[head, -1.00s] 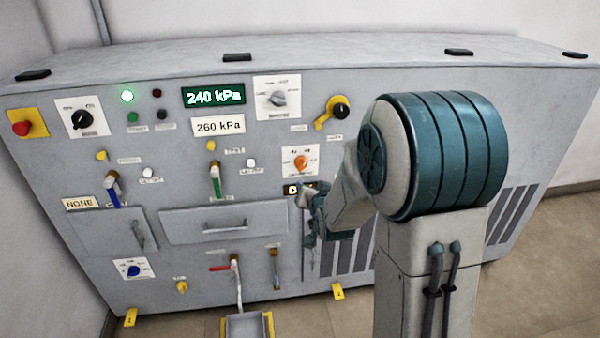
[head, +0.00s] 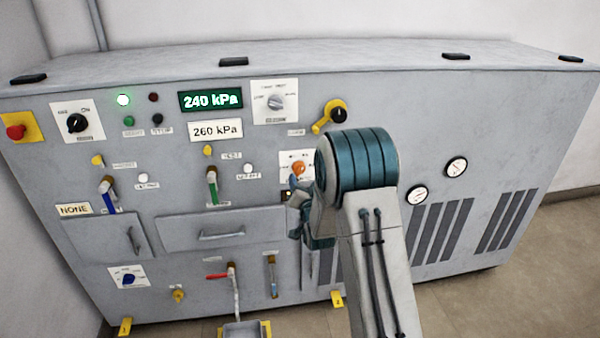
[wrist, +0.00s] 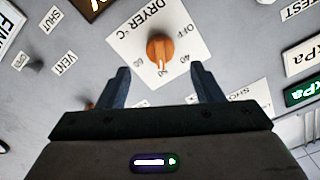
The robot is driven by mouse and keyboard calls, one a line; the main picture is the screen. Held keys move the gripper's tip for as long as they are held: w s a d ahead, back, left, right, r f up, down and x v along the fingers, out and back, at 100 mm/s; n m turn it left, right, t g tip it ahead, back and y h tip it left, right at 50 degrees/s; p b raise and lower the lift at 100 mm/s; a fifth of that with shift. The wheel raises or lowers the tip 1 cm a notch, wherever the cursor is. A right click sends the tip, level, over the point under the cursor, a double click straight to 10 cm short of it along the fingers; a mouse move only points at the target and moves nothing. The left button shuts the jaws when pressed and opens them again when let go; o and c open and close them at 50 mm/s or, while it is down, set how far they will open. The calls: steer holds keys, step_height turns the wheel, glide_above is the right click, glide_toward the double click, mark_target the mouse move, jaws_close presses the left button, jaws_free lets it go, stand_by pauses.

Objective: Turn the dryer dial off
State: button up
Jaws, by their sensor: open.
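The dryer dial (wrist: 161,48) is an orange knob on a white plate marked DRYER °C in the wrist view. The marks OFF, 40, 50 and 60 run round it. Its pale pointer line points down the picture, towards the 50. In the head view the orange dial (head: 299,168) shows just left of my arm, its plate partly hidden. My gripper (wrist: 160,70) is open and empty, its fingers apart below the dial in the wrist picture, with neither seen touching it. In the head view my gripper (head: 290,203) is close to the panel below the dial, partly hidden.
A grey panel (head: 340,240) carries several other controls. A selector (head: 276,102) and a yellow lever with a black hub (head: 338,115) sit above the dial. A drawer with a handle (head: 222,234) is to the lower left. Two gauges (head: 456,167) are to the right.

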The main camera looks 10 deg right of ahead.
mark_target(300, 172)
steer(key=w, duration=0.6)
steer(key=shift+w+p, duration=0.3)
steer(key=c, duration=1)
